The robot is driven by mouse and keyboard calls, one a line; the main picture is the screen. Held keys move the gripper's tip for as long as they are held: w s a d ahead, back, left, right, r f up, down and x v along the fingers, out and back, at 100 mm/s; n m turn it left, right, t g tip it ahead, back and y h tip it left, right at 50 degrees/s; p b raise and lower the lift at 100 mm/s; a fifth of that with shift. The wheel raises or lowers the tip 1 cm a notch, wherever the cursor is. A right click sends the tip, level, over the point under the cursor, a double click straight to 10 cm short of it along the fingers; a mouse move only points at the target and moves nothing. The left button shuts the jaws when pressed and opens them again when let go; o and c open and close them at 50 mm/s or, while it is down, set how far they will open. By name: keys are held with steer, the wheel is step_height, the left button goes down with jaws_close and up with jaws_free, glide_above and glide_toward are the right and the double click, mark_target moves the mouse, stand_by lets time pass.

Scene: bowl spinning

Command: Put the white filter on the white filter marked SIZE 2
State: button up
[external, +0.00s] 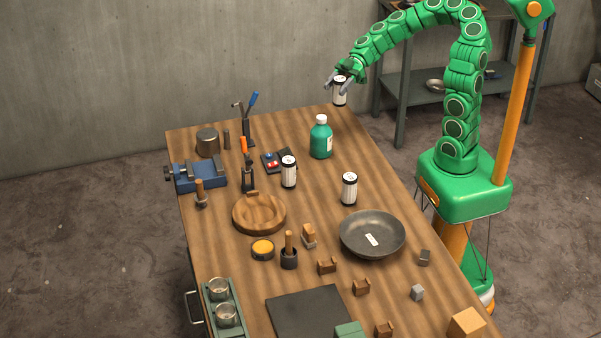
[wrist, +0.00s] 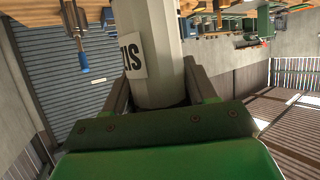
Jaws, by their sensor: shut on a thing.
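My gripper (external: 338,83) is shut on a white filter (external: 339,95) with black ends, held in the air near the far right corner of the table. In the wrist view the held filter (wrist: 150,45) stands between the fingers, and its label shows part of a word in dark letters. Two similar white filters stand upright on the table: one left of centre (external: 288,172) and one to the right (external: 349,189). Their markings are too small to read, so I cannot tell which is SIZE 2. The held filter is apart from both.
A green bottle (external: 321,140) stands between my gripper and the standing filters. A dark bowl (external: 372,252) lies in front of the right filter.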

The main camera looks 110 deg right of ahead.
steer(key=w+a+r+n+g+y, duration=0.1)
steer(key=w+a+r, duration=0.25)
steer(key=a, duration=0.35)
steer(key=w+a+r+n+y, duration=0.1)
steer(key=w+a+r, duration=0.1)
steer(key=w+a, duration=0.35)
steer(key=w+a+r+n+g+y, duration=0.1)
steer(key=w+a+r, duration=0.15)
steer(key=a, duration=0.65)
steer(key=shift+w+d+f, duration=0.2)
steer(key=shift+w+f, duration=2.95)
steer(key=shift+w, duration=0.1)
steer(key=shift+w+d+f, duration=0.2)
steer(key=shift+w+f, duration=2.95)
steer(key=shift+w, duration=0.1)
steer(key=o, duration=1.1)
steer(key=shift+f, duration=0.1)
